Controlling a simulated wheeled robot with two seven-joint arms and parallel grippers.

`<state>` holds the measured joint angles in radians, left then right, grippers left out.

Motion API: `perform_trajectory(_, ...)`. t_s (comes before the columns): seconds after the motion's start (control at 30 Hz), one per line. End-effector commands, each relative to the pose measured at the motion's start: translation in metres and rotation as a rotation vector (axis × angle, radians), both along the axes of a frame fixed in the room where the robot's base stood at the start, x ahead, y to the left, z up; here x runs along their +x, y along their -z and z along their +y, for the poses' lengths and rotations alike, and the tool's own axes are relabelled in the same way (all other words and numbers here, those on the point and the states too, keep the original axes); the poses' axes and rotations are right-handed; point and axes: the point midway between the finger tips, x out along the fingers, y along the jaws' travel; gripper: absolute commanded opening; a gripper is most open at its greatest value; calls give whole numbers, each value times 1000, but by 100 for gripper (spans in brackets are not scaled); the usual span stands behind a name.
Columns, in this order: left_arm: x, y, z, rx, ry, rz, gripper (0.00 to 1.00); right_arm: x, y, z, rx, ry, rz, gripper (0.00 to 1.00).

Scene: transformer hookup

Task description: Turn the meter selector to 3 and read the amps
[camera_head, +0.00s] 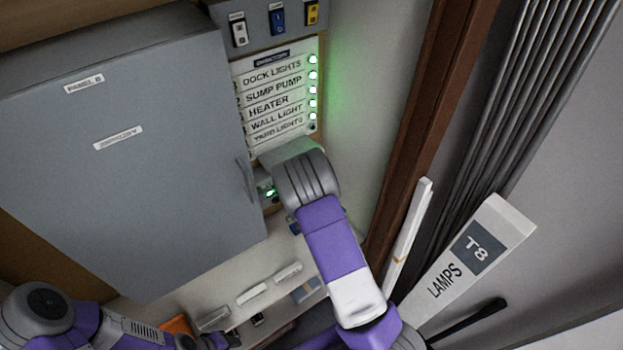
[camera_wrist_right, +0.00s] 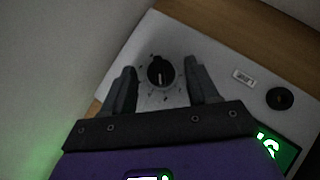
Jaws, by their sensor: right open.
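The meter selector (camera_wrist_right: 161,72) is a round black knob with a light pointer line, on a pale panel with marks around it. It sits between the fingers of my right gripper (camera_wrist_right: 160,85), which is open with one finger on each side; I cannot tell if they touch it. The marks are too small to read. A green-lit display (camera_wrist_right: 270,144) shows only in part at the right; its reading is cut off. In the head view the meter (camera_head: 268,191) is mostly hidden behind my right wrist. My left arm is at the lower left; its fingers cannot be made out.
A grey cabinet marked Panel B (camera_head: 120,150) fills the left. A directory of labelled circuits (camera_head: 275,95) with green lights is above the meter. A black round part (camera_wrist_right: 280,98) is right of the knob. A shelf with small items (camera_head: 255,293) lies below; a lamps box (camera_head: 470,255) leans at right.

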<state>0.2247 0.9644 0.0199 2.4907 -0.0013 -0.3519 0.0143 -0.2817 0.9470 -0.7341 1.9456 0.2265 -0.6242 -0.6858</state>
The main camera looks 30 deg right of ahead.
Motion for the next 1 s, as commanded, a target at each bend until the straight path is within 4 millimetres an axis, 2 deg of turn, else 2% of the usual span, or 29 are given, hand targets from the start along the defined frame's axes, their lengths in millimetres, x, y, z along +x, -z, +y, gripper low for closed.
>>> perform_trajectory(0.2,0,0,0,0,0,0,43,0,0,0,0,0,0,58)
perform_trajectory(0.5,0,0,0,0,0,0,43,0,0,0,0,0,0,12)
perform_trajectory(0.57,0,0,0,0,0,0,43,0,0,0,0,0,0,4)
perform_trajectory(0.83,0,3,0,0,0,0,43,0,-1,-1,33,2,0,4)
perform_trajectory(1.0,0,9,0,0,0,0,43,0,-2,-4,115,4,5,4)
